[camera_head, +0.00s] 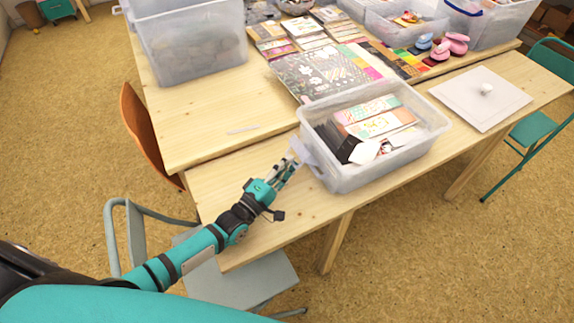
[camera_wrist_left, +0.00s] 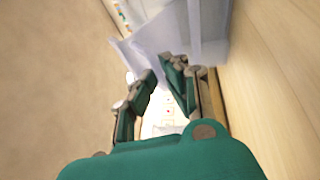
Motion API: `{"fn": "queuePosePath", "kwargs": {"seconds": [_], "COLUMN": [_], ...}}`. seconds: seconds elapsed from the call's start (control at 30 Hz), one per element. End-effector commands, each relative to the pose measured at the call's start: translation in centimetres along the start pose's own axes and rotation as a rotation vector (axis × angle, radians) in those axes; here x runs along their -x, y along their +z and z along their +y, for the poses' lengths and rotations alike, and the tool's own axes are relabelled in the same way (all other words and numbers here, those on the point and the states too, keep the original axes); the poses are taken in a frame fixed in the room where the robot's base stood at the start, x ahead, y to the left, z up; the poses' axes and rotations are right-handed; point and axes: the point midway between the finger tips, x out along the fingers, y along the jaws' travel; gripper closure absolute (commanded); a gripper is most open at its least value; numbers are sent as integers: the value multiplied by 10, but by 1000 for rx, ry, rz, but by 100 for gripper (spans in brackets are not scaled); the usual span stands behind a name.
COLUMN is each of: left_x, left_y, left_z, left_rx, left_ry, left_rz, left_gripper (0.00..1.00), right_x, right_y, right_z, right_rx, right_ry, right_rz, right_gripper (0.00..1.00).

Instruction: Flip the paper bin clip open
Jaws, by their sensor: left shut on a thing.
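The paper bin (camera_head: 345,180) is a translucent plastic box at the table's front edge, filled with cards and dark paper. Its pale clip (camera_head: 301,149) sticks out from the bin's left end. My left gripper (camera_head: 292,163) is at that end, with its fingertips shut on the clip. In the left wrist view, the fingers (camera_wrist_left: 164,68) converge at the whitish translucent clip (camera_wrist_left: 145,42), which looks tilted outward from the bin wall. The exact contact is partly hidden by the fingers. My right gripper does not show.
A white square panel with a round knob (camera_head: 480,98) lies right of the bin. A patterned sheet (camera_head: 325,78) and several paper packs lie behind it. A large clear bin (camera_head: 195,50) stands at the back left. The wooden table (camera_head: 200,130) is mostly bare on the left.

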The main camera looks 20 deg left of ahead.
Motion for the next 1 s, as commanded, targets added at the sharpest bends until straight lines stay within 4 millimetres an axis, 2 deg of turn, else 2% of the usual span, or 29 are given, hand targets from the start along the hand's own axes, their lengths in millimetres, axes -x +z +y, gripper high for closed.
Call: {"fn": "queuePosePath", "kwargs": {"seconds": [0.03,0.2,0.53,0.67,1.0], "left_x": [0,0,6,25,95], "left_y": [0,0,0,0,0], "left_z": [0,0,0,-1,-1], "left_rx": [0,-1,-1,-1,-1], "left_ry": [0,1,-1,-4,-4], "left_rz": [0,0,0,0,0], "left_gripper": [89,69,69,69,69], "right_x": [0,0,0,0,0], "right_y": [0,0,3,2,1], "right_z": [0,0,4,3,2], "right_rx": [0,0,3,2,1], "right_ry": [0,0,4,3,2], "right_rz": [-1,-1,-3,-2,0], "right_gripper": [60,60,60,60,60]}}
